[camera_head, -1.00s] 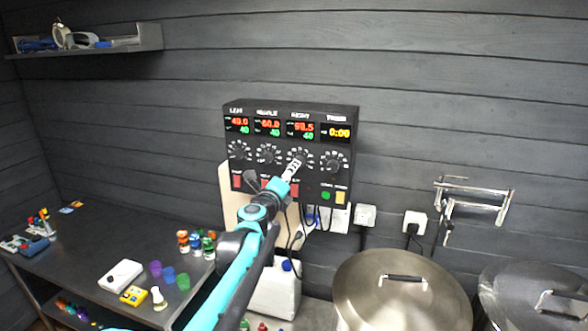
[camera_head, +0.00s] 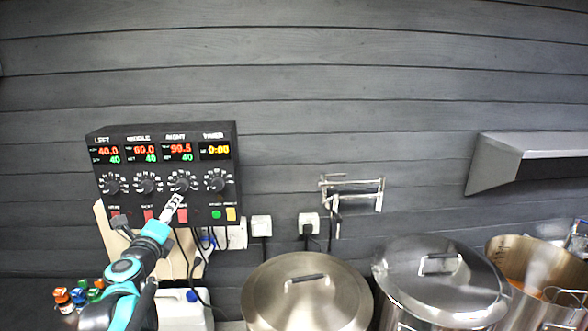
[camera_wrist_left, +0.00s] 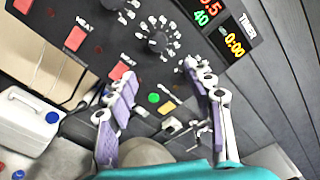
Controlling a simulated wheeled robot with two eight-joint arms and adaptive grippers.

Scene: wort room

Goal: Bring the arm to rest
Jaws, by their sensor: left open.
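My left gripper (camera_head: 175,202) is open in front of the black control panel (camera_head: 224,147) on the wall. In the head view its fingertips are just below the third dial (camera_head: 180,184), under the red 99.5 readout. In the left wrist view the open fingers (camera_wrist_left: 158,76) are apart with nothing between them. A dial (camera_wrist_left: 158,41) shows clear beyond them, so the gripper appears off the dials. The teal wrist (camera_head: 155,231) and arm reach up from the lower left. My right gripper is not in view.
Steel lidded pots (camera_head: 306,295) stand below and right of the panel, with an open pot (camera_head: 510,250) farther right. A white jug (camera_head: 183,312) stands under the panel near my arm. A wall rack (camera_head: 352,192) and a shelf (camera_head: 520,152) are on the right.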

